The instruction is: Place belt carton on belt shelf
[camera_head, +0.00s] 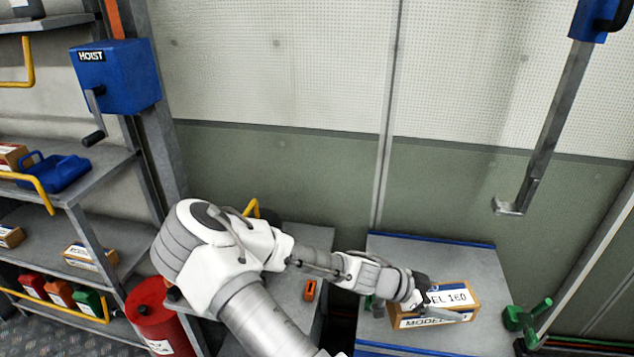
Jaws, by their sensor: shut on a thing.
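A brown carton (463,297) with white labels, partly reading "EL 160" and "MODEL", is at the right end of my arm, over a grey surface with blue edges (480,262). My gripper (434,301) is shut on this carton at its left part; the hand hides some of the label. I cannot tell whether the carton touches the surface below. At the left, a grey shelf rack (70,203) carries similar labelled cartons, one on the lower shelf (90,257). I cannot tell which shelf is the belt shelf.
A blue hoist box (116,76) with a crank is on the left post. A red drum (158,318) stands below. A grey bar (548,128) hangs at the right. A green tool (526,317) is right of the carton. An orange item (310,290) lies on the middle surface.

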